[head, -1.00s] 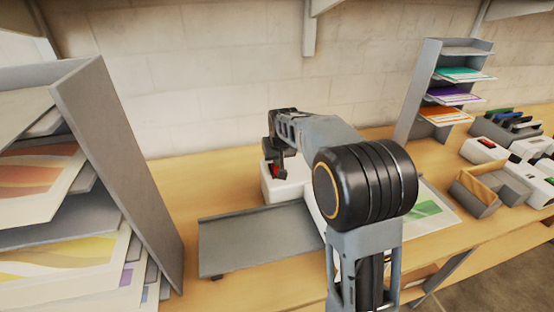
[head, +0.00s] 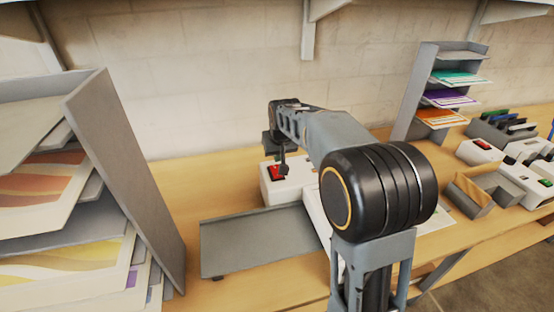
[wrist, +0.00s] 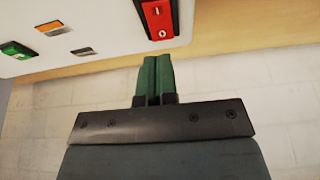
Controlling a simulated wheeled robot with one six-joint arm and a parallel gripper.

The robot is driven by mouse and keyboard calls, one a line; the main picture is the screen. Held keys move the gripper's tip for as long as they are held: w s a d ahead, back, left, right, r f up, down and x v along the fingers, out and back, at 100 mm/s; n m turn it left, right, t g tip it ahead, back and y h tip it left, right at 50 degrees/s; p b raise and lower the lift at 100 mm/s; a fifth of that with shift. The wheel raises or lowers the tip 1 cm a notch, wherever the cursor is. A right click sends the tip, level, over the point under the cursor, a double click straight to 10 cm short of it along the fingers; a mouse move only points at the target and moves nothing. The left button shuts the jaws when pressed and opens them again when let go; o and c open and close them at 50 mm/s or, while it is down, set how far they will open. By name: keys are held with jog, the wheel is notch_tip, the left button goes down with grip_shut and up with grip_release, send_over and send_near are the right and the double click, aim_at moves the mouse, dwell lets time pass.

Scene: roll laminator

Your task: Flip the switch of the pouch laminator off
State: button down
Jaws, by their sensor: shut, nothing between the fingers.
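The pouch laminator (head: 298,182) is a white box on the bench, partly hidden behind my arm. Its red rocker switch (head: 276,172) is on top near its left end. The wrist view shows the red switch (wrist: 158,20) close up, with a line mark and a round mark; which side is pressed I cannot tell. My gripper (head: 284,172) is beside the switch in the head view. In the wrist view my gripper (wrist: 153,58) has its green fingers together and empty, just short of the switch's round-marked end with a small gap.
A green button (wrist: 16,50) and an orange button (wrist: 48,27) are on the same panel. A grey tray (head: 255,242) lies before the laminator. A paper rack (head: 125,180) stands left. A shelf stand (head: 412,95) and small white devices (head: 480,152) stand right.

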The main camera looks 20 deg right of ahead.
jog(key=v, duration=0.8)
jog(key=shift+r+b, duration=0.3)
jog(key=shift+b, duration=0.15)
jog(key=shift+s, duration=0.15)
jog(key=s+f, duration=0.5)
jog(key=s, duration=0.6)
jog(key=s+f, duration=0.5)
jog(key=s, duration=0.6)
jog(key=shift+f, duration=0.2)
jog(key=shift+a, duration=0.1)
